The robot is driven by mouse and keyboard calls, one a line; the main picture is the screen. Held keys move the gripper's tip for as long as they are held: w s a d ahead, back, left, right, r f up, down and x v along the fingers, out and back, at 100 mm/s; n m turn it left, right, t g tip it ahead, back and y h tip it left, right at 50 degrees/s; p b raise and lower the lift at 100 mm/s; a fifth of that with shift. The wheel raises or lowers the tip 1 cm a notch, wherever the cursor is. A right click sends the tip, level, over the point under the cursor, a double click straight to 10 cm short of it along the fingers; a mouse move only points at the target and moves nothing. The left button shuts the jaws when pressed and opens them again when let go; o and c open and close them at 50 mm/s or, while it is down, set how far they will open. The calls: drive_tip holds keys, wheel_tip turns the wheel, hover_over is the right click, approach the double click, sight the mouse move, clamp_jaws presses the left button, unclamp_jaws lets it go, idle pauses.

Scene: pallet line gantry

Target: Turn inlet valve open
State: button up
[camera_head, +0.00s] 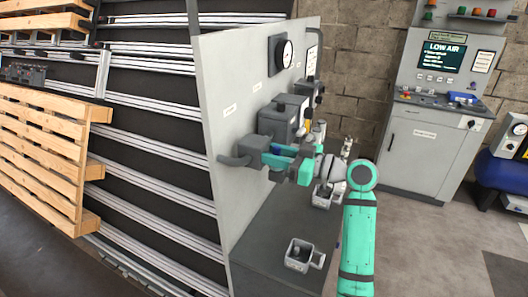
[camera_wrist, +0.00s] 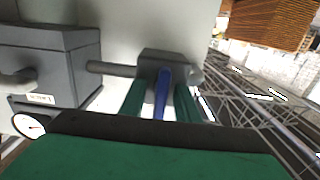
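The inlet valve is a grey block (camera_head: 254,147) on the upright light-grey panel, with a grey pipe stub on its left side. Its blue lever (camera_head: 283,150) points out from the block toward my arm. My teal gripper (camera_head: 287,160) is at the lever. In the wrist view the blue lever (camera_wrist: 162,92) stands upright between my two green fingers (camera_wrist: 161,100), in front of the grey valve block (camera_wrist: 165,58). Narrow gaps show on both sides of the lever, so the fingers look open around it. Contact further along the lever is hidden.
The panel (camera_head: 225,75) carries a round gauge (camera_head: 284,53) and grey boxes close to my gripper. Metal trays (camera_head: 304,254) sit on the dark shelf below. A control cabinet with a "LOW AIR" screen (camera_head: 443,57) stands at right. Wooden pallets (camera_head: 45,145) are at left.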

clamp_jaws()
drive_tip(key=shift+m, duration=0.3)
drive_tip(key=shift+w+d+f+m, duration=0.1)
drive_tip(key=shift+m, duration=2.85)
drive_tip(key=shift+w+d+f+m, duration=0.1)
drive_tip(key=shift+f+m, duration=0.05)
drive_tip(key=shift+m, duration=2.75)
drive_tip(key=shift+w+d+f+m, duration=0.1)
drive_tip(key=shift+m, duration=2.85)
unclamp_jaws()
drive_tip(key=shift+a, duration=0.1)
